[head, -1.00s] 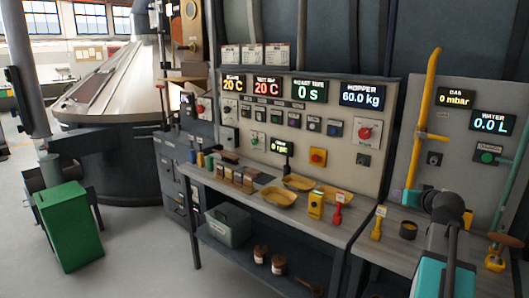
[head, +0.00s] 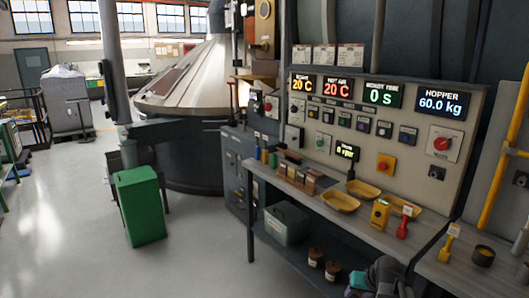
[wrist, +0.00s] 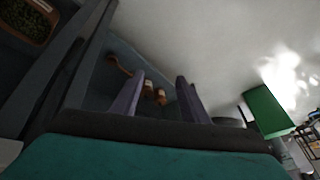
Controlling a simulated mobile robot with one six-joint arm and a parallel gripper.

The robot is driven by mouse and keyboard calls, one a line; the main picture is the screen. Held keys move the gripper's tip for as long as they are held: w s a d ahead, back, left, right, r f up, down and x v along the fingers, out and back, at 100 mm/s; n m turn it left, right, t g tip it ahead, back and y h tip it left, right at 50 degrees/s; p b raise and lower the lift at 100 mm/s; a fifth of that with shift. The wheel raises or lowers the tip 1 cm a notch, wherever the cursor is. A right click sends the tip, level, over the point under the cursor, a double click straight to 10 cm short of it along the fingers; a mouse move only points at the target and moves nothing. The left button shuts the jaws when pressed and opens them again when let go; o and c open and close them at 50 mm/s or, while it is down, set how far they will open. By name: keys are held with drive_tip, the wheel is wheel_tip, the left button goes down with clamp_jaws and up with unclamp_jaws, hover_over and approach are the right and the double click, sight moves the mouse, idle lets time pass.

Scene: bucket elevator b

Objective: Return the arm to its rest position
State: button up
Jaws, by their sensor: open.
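In the wrist view my gripper (wrist: 160,98) shows as two separated purple-grey fingers with nothing between them in contact; it is open. Beyond the fingertips, farther away, are small brown jars (wrist: 155,92) on the shelf under the bench. In the head view part of my arm (head: 385,278) shows at the bottom edge, in front of the bench; the fingers are not visible there.
A bench (head: 345,222) holds yellow trays (head: 341,201), a yellow device (head: 380,213) and a red-handled item (head: 404,222). A grey bin (head: 287,223) stands on its lower shelf. A green bin (head: 140,206) stands on the floor.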

drive_tip(key=s+a+f+n+g, duration=0.2)
drive_tip(key=s+a+f+g, duration=0.3)
drive_tip(key=s+a+f, duration=0.85)
drive_tip(key=s+a+f+g+b, duration=0.1)
drive_tip(key=s+f+g+b, duration=0.1)
drive_tip(key=s+f+b, duration=0.9)
drive_tip(key=s+f+g+h+b, duration=0.1)
drive_tip(key=s+f+b, duration=0.3)
drive_tip(key=f, duration=1.3)
drive_tip(key=s+a+f+g+b, duration=0.1)
drive_tip(key=s+f+g+b, duration=0.1)
drive_tip(key=s+f+b, duration=0.9)
wheel_tip(320, 180, up, 12)
drive_tip(key=w+p, duration=0.2)
drive_tip(key=p, duration=1.5)
drive_tip(key=shift+f+g, duration=0.15)
drive_tip(key=shift+g, duration=0.15)
drive_tip(key=shift+a, duration=0.1)
